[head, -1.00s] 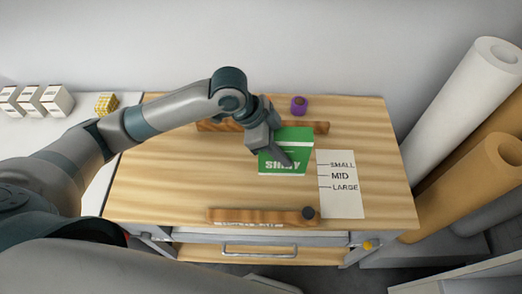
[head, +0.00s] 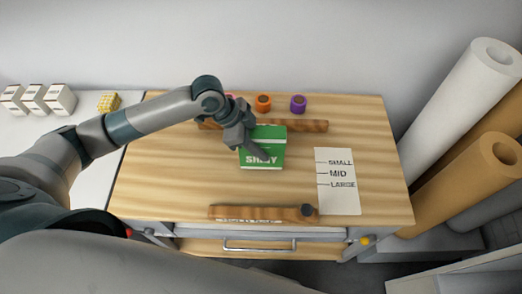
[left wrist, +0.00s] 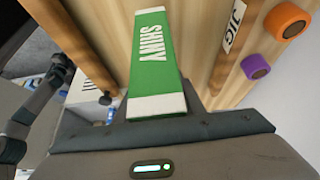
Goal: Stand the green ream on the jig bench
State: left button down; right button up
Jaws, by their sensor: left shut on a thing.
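The green ream (head: 274,134), with white ends and the word SHINY, is in the head view over the jig bench (head: 160,170), between its two wooden rails. Its lettered face is turned toward me and it looks roughly upright. I cannot tell whether its lower edge touches the bench top. My left gripper (head: 257,152) is shut on the ream, with a finger across its front face. In the left wrist view the ream (left wrist: 152,55) stretches away from the gripper (left wrist: 155,128).
The back rail (head: 306,126) and front rail (head: 255,213) bound the bench's middle. Orange (head: 263,102) and purple (head: 298,104) rolls stand behind the back rail. A SMALL/MID/LARGE card (head: 337,180) lies at right. Large rolls (head: 465,90) lean beyond. Bench left of the ream is clear.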

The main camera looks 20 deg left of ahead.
pick_arm(q)
notch_tip(320, 180, down, 3)
jog(key=shift+r+p, duration=0.2)
jog(key=shift+p, duration=0.4)
jog(key=shift+f, duration=0.35)
jog(key=shift+f, duration=0.15)
jog(key=c, duration=1.2)
grip_release()
jog(key=shift+s, duration=0.1)
jog(key=b+v, duration=0.3)
jog(key=v, duration=0.9)
